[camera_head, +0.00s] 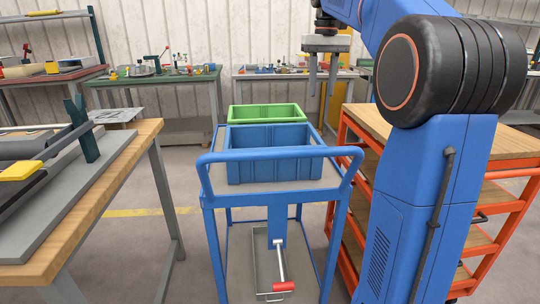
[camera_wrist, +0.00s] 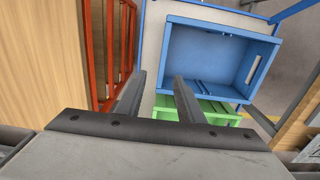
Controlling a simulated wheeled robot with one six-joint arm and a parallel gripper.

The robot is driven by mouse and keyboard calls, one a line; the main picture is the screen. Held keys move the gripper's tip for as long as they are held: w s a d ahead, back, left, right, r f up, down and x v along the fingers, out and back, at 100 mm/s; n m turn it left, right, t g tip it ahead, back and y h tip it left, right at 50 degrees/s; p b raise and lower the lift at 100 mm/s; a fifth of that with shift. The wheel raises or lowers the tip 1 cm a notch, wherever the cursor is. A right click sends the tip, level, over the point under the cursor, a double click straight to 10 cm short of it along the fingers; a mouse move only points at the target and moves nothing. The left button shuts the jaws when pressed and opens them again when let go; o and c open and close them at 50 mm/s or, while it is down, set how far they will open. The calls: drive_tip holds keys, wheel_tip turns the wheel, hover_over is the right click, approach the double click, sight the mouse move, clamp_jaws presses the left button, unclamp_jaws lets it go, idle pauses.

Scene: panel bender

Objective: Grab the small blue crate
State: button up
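The small blue crate (camera_head: 270,171) is open-topped and looks empty. It stands on the near part of a blue-framed cart's top, behind the cart's push handle. In the wrist view the blue crate (camera_wrist: 213,92) lies below and beyond my fingers, upper right of centre. My gripper (camera_head: 322,80) hangs high above the cart, to the right of the crate in the head view. In the wrist view its two fingers (camera_wrist: 160,92) are apart with nothing between them.
A green crate (camera_head: 266,112) stands just behind the blue one on the cart (camera_head: 190,177). An orange-framed shelf (camera_head: 489,239) with a wooden top is close on the right. A wooden workbench (camera_head: 112,190) is on the left. Tool benches line the back wall.

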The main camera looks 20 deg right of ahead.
approach(316, 133)
drive_tip(key=f, duration=0.5)
drive_tip(key=shift+w+d+f, duration=0.1)
drive_tip(key=shift+d, duration=0.3)
drive_tip(key=shift+a+f, duration=0.2)
drive_tip(key=shift+f, duration=1.2)
drive_tip(key=shift+a+f, duration=0.2)
drive_tip(key=shift+f, duration=1.15)
clamp_jaws()
